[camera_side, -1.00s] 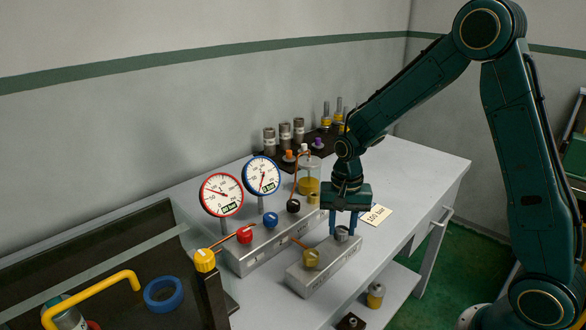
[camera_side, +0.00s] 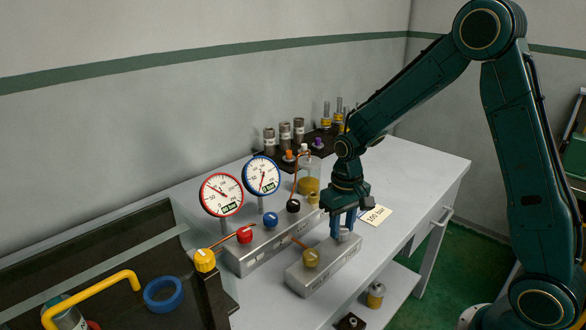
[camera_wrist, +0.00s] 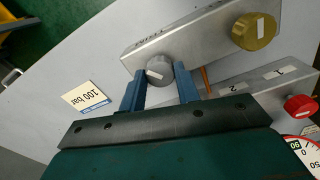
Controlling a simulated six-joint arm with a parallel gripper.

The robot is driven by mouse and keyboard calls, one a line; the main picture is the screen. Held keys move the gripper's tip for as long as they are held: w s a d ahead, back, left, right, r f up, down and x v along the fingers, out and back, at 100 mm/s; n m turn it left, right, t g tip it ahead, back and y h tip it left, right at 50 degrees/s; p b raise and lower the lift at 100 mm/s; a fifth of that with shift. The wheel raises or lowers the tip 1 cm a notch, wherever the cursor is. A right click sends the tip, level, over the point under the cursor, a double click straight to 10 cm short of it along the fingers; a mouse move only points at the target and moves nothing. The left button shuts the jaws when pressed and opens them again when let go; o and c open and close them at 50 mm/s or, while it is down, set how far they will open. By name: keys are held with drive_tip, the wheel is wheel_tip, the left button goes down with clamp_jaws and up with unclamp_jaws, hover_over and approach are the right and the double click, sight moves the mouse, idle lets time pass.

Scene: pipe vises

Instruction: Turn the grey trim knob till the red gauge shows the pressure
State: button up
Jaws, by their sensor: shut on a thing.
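The grey trim knob (camera_side: 344,237) sits on the low metal block marked TRIM, and its white pointer mark shows in the wrist view (camera_wrist: 158,71). My gripper (camera_side: 343,231) points down at the block, its two blue fingers on either side of the grey knob and shut on it. The red-rimmed gauge (camera_side: 221,194) stands behind on the longer manifold; its needle points to the upper left. Its small readout is too blurred to read surely. A card (camera_side: 375,215) on the bench reads 100 bar.
The blue-rimmed gauge (camera_side: 262,175) stands right of the red one. A yellow knob (camera_side: 311,257) shares the trim block. Red (camera_side: 245,235), blue (camera_side: 270,220) and black (camera_side: 293,205) knobs line the manifold. Bench right of the card is clear.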

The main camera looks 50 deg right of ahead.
sight(342, 229)
drive_tip(key=n, duration=0.5)
drive_tip(key=shift+n, duration=0.4)
drive_tip(key=o, duration=1)
drive_tip(key=shift+r, duration=0.1)
wheel_tip(342, 229, up, 14)
drive_tip(key=shift+f, duration=0.2)
idle(0.5)
